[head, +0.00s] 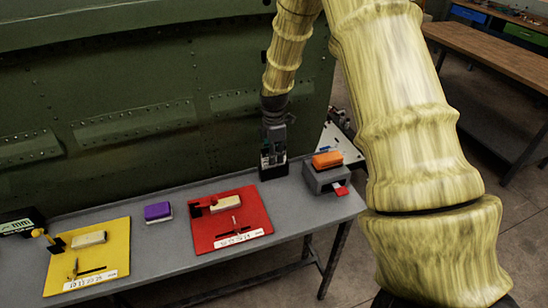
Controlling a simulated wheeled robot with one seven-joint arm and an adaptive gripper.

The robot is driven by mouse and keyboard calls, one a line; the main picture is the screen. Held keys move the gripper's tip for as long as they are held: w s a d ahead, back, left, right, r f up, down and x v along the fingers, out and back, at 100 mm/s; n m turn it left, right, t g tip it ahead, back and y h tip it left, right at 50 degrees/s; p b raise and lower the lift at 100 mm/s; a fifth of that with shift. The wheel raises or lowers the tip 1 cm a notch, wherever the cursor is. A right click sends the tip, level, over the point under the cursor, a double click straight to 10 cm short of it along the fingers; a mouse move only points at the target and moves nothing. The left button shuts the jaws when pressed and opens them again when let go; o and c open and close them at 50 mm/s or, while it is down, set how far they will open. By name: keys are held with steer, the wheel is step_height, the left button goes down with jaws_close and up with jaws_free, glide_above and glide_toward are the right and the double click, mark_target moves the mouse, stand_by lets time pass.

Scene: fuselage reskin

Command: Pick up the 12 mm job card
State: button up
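No 12 mm marking can be read on any card. A small red and white piece (341,189) sticks out of the front of a grey box (325,178) at the right end of the bench; I cannot tell whether it is the job card. An orange block (327,160) lies on top of that box. My gripper (272,166) points down at the back of the bench, left of the grey box and behind the red board (255,222). Its fingers are too small and dark to tell open from shut.
The grey bench (175,238) also carries a yellow board (113,237), a purple block (158,212) and a dark display marked "mm" (17,227). A green riveted panel (150,100) rises behind. A wooden table (495,45) stands at the far right.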

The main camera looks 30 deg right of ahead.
steer(key=shift+f, duration=0.6)
jaws_close()
steer(key=shift+r, duration=0.15)
